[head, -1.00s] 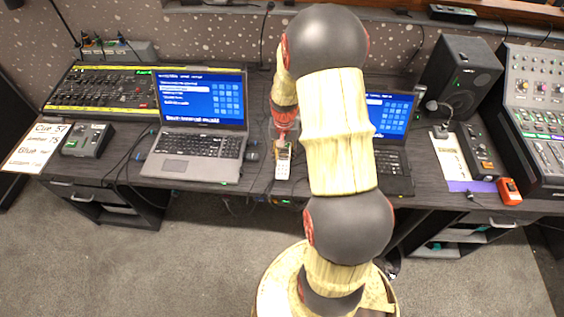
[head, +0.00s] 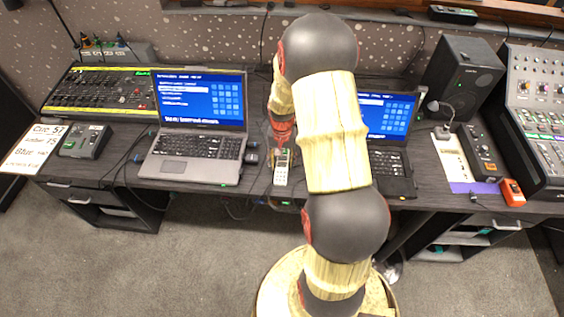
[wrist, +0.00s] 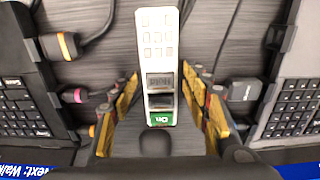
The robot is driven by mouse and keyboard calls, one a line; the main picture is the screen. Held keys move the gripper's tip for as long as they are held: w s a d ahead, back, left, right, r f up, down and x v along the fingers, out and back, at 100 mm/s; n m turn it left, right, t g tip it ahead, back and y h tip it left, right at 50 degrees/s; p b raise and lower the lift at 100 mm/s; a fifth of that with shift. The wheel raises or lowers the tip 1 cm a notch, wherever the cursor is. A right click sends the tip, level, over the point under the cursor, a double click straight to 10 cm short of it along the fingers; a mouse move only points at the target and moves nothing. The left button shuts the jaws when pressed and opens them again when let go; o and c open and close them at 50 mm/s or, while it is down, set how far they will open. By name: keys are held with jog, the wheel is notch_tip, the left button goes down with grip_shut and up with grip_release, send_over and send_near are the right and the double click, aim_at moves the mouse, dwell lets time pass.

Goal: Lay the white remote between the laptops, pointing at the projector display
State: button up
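The white remote (head: 282,167) lies on the dark desk between the two laptops, long side running from the front edge toward the wall. In the wrist view the remote (wrist: 158,55) shows its number rows, dark buttons and green end. My gripper (wrist: 161,75) has one finger on each side of the remote, with narrow strips of desk showing between; it looks open around it. In the head view the gripper (head: 282,141) is at the remote's far end, partly hidden by my arm. The left laptop (head: 195,160) and right laptop (head: 392,160) stand open. I cannot make out the projector display.
Cables and plugs (wrist: 68,45) lie on the desk on both sides of the remote. A lighting console (head: 100,90), a small black box (head: 85,141), a speaker (head: 463,80) and a mixer (head: 545,120) take up the sides. The desk's front edge is close to the remote.

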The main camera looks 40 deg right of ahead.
aim_at(282, 164)
jog(key=shift+o, duration=0.3)
jog(key=a+r+n+t+p, duration=0.15)
jog(key=a+r, duration=0.25)
jog(key=r, duration=0.8)
jog(key=a+r+n+p, duration=0.1)
jog(key=a+r+p, duration=0.25)
jog(key=r, duration=0.75)
jog(key=s+a+r+n+t, duration=0.2)
jog(key=s+a+r+n, duration=0.1)
jog(key=s+a+r, duration=0.4)
jog(key=s+a+r+n+t+b, duration=0.1)
jog(key=s+a+r+n+t, duration=0.1)
jog(key=s+a+r+n, duration=0.2)
jog(key=s+a+r, duration=0.3)
jog(key=a, duration=0.5)
jog(key=shift+s+a+r, duration=0.2)
jog(key=shift+s+a, duration=0.05)
jog(key=shift+n, duration=0.25)
